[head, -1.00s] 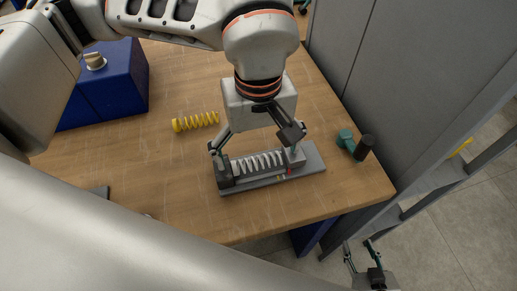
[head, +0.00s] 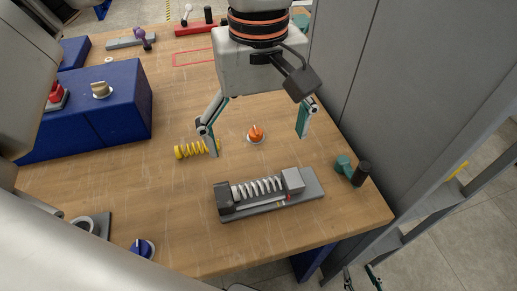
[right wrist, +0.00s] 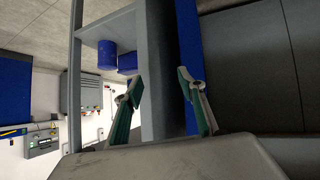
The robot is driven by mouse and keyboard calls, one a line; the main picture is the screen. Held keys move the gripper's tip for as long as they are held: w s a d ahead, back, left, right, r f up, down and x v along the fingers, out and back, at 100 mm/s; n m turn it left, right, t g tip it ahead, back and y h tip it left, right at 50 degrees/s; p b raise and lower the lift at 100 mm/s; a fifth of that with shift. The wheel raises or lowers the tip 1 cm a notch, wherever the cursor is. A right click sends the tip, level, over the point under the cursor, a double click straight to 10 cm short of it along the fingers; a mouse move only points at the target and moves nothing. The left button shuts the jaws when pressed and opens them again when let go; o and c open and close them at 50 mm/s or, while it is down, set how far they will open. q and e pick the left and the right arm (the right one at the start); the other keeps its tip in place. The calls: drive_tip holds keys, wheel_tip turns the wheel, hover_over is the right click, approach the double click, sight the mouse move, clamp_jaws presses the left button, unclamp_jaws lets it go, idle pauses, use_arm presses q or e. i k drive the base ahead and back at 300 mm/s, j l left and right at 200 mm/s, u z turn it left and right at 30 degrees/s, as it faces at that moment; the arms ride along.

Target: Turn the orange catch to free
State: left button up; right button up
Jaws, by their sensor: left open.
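The orange catch (head: 256,132) is a small knob on a pale round base on the wooden table, in the head view. Which setting it points to is too small to tell. My left gripper (head: 257,143) is open and empty, its fingers wide apart on either side of the catch in the picture; neither touches it.
A grey fixture (head: 308,186) with a pale spring (head: 258,187) lies in front of the catch. A teal and black tool (head: 352,171) lies right, beside a grey panel (head: 400,80). A blue box (head: 125,105) stands left. A blue knob (head: 141,247) sits near the front edge.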

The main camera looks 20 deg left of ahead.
sight(255, 136)
drive_tip(key=k, duration=1.5)
